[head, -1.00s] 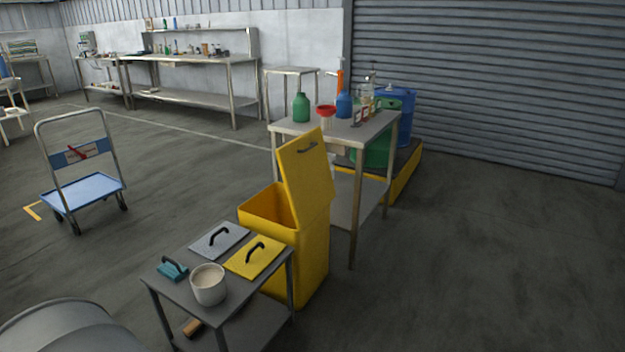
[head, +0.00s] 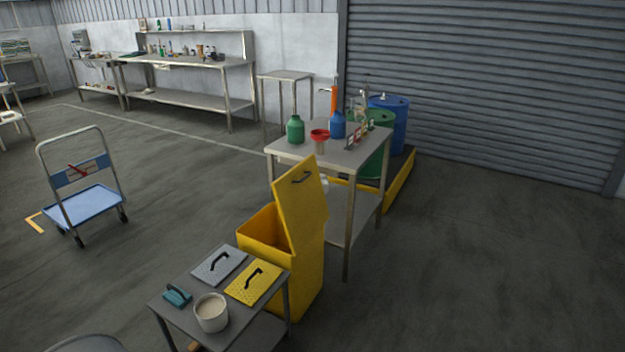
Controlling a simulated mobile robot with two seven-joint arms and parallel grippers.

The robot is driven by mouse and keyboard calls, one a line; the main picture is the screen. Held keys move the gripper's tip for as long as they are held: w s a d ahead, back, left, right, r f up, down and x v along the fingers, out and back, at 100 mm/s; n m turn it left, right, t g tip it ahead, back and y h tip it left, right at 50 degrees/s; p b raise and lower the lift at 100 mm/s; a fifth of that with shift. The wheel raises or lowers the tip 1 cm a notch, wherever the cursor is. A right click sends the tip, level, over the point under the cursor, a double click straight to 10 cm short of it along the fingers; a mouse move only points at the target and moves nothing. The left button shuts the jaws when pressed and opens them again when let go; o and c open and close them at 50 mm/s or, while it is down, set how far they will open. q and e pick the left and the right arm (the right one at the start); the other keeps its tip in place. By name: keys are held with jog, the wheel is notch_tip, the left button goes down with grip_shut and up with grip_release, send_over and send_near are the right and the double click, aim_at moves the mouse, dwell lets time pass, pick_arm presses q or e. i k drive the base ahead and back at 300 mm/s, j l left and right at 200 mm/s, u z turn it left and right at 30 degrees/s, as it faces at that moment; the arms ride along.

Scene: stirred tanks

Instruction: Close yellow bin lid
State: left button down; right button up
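The yellow bin (head: 300,280) stands on the floor in the lower middle of the head view, behind a small grey table. Its yellow lid (head: 301,206) is open and stands up steeply on the bin's right side, with a dark handle near its top. The bin's opening shows to the left of the lid. Neither of my grippers shows in the head view.
The small grey table (head: 187,318) holds a yellow plate (head: 262,288), a grey plate, a teal-handled tool and a white bucket (head: 211,313). A bench (head: 362,153) with bottles stands behind the bin. A blue trolley (head: 92,203) is at left. The floor at right is clear.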

aim_at(299, 195)
jog(key=i+l, duration=0.25)
jog(key=i, duration=0.2)
jog(key=i+l+z, duration=0.1)
jog(key=i+l, duration=0.2)
jog(key=i, duration=0.2)
